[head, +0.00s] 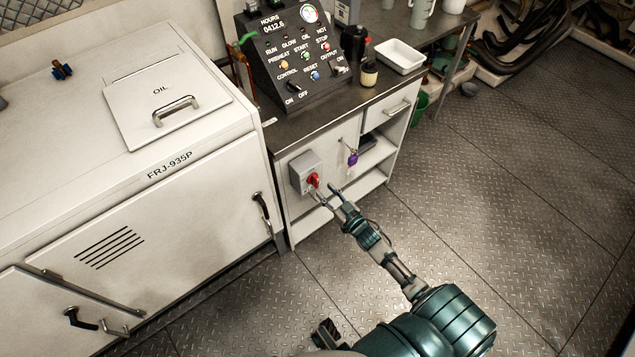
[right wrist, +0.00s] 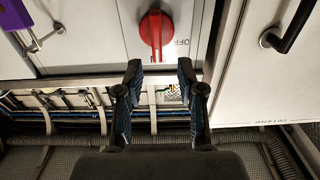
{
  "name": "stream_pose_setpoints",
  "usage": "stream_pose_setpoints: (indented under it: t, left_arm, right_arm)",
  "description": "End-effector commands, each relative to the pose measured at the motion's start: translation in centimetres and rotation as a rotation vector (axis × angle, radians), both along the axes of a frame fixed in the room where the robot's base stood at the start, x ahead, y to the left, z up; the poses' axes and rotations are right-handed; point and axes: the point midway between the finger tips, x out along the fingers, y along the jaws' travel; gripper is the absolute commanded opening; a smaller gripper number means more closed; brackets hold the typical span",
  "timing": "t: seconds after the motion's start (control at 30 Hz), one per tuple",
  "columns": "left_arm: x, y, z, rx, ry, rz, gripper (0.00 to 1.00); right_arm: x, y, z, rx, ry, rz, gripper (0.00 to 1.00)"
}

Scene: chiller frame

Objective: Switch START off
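A red rotary switch (head: 313,180) sits on a grey box (head: 300,166) on the cabinet front. In the right wrist view the red knob (right wrist: 157,28) is seen close up, with a label reading OFF beside it. My right gripper (head: 327,192) is open and empty, just in front of the knob. In the right wrist view its fingertips (right wrist: 160,72) are spread apart, just below the knob in the picture and apart from it. A dark part at the bottom edge of the head view may be my left gripper; its state is unclear. The control panel has a label START (head: 301,50).
A purple padlock (head: 352,158) hangs on the cabinet right of the switch. A white machine (head: 170,205) with a black handle (head: 261,205) stands to the left. A white tray (head: 400,57) is on the counter. The floor at the right is clear.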

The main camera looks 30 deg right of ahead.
Motion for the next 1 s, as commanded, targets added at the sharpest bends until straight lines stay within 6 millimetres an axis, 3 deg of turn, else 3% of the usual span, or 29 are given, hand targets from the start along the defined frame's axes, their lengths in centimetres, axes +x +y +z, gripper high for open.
stream_pose_setpoints:
  t: [0.1, 0.3, 0.67, 0.7, 0.83, 0.87, 1.0]
  left_arm:
    - [-0.2, -0.2, 1.1, 0.002, -0.003, 0.002, 0.41]
    - [-0.5, -0.7, 2.6, 0.010, -0.006, 0.004, 0.41]
    - [-0.5, -0.3, 3.0, 0.007, -0.007, 0.004, 0.41]
    - [-0.6, -0.3, 3.0, 0.007, -0.006, 0.004, 0.41]
    - [-0.5, -0.3, 3.0, 0.007, -0.006, 0.004, 0.41]
    - [-0.6, -0.3, 3.0, 0.008, -0.007, 0.004, 0.41]
    - [-0.6, -0.2, 3.0, 0.011, -0.006, 0.003, 0.41]
  right_arm:
    - [2.5, -0.1, -0.2, 0.002, -0.001, 0.000, 0.39]
    - [5.1, -0.5, -0.5, 0.011, 0.001, 0.000, 0.39]
    - [5.8, 0.2, -0.2, 0.003, 0.001, 0.001, 0.39]
    - [5.7, 0.3, -0.1, 0.002, 0.001, 0.000, 0.36]
    - [5.7, 0.4, -0.1, 0.001, 0.001, 0.001, 0.04]
    - [5.7, 0.4, -0.1, 0.002, 0.000, 0.001, 0.00]
    - [5.8, 0.2, -0.2, 0.008, -0.002, 0.005, 0.00]
